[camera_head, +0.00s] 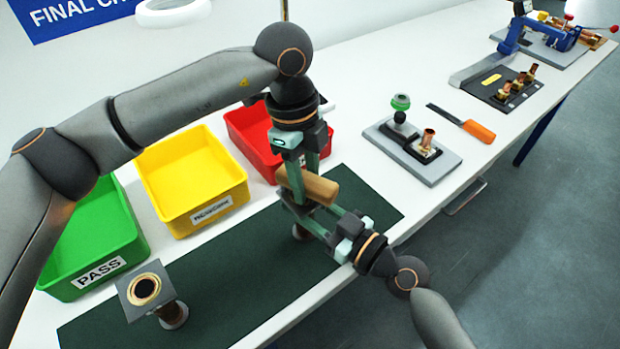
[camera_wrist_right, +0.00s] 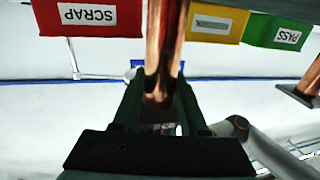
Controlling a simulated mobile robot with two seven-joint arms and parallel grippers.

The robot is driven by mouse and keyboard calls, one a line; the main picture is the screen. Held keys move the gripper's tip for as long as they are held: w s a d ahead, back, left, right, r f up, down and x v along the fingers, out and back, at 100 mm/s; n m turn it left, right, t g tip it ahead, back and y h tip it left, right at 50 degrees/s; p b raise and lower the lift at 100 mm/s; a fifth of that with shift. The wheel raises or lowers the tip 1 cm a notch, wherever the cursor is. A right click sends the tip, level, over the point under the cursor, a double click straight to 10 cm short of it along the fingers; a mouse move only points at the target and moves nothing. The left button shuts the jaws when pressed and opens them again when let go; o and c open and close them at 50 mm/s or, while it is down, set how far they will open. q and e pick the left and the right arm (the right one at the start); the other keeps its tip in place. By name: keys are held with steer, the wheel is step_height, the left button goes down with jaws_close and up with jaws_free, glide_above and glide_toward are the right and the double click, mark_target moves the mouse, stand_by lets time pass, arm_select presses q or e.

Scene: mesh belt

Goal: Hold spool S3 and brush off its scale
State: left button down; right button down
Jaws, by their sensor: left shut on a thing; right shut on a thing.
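My left gripper (camera_head: 297,168) comes down from above, shut on a brush with a tan wooden body (camera_head: 318,187). My right gripper (camera_head: 308,218) reaches in from the lower right, shut on a copper spool. In the right wrist view the spool's copper tube (camera_wrist_right: 164,45) runs up from between my fingers (camera_wrist_right: 160,95). In the head view the spool is mostly hidden by the brush and fingers, under the brush; I cannot tell whether the bristles touch it. No S3 label is readable. Another spool (camera_head: 147,288) with a square grey flange stands on the green mat.
The dark green mat (camera_head: 225,285) lies beneath the grippers. Green PASS (camera_head: 98,272), yellow (camera_head: 205,217) and red SCRAP (camera_head: 250,138) bins stand behind it. On the right are a grey fixture plate (camera_head: 440,172), an orange-handled tool (camera_head: 478,131) and a black tray (camera_head: 487,95).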

arm_select(q)
steer(key=shift+w+a, duration=0.3)
steer(key=shift+a, duration=0.25)
steer(key=shift+w+a, duration=0.3)
steer(key=shift+a, duration=0.2)
steer(key=shift+s+d, duration=0.5)
steer(key=shift+d, duration=0.3)
steer(key=shift+s+d, duration=0.45)
steer(key=shift+d, duration=0.35)
steer(key=shift+w+a, duration=0.5)
steer(key=shift+a, duration=0.3)
steer(key=shift+w+a, duration=0.45)
steer(key=shift+a, duration=0.35)
stand_by(0.4)
steer(key=shift+r, duration=0.1)
steer(key=shift+r, duration=3.4)
arm_select(e)
steer(key=shift+c, duration=1.8)
jaws_free()
